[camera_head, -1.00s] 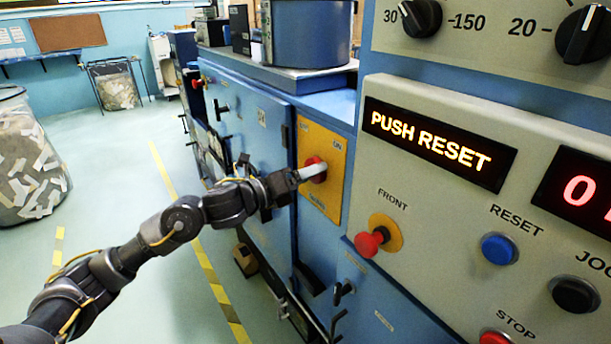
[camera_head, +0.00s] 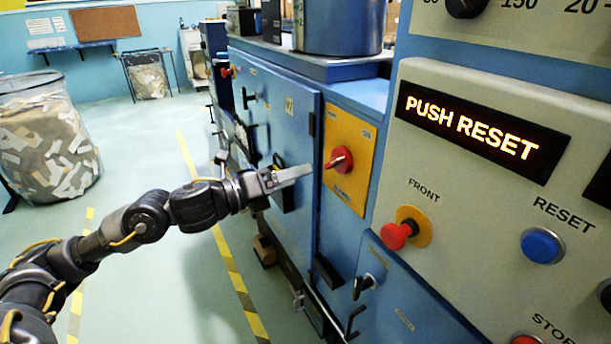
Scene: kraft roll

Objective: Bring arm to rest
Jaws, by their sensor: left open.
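My left arm (camera_head: 150,215) comes in from the lower left and reaches toward the blue machine. My left gripper (camera_head: 296,174) is open and empty, its pale fingers pointing right. It is a little left of the red rotary switch (camera_head: 340,159) on the yellow plate (camera_head: 352,130), apart from it in the picture. The fingers lie in front of the blue cabinet door (camera_head: 285,125). My right gripper is out of view.
A control panel (camera_head: 480,90) at the right has a lit PUSH RESET display (camera_head: 472,126), a red FRONT button (camera_head: 397,236) and a blue RESET button (camera_head: 542,245). A bin of paper scraps (camera_head: 50,145) stands at the left. The pale floor between is clear.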

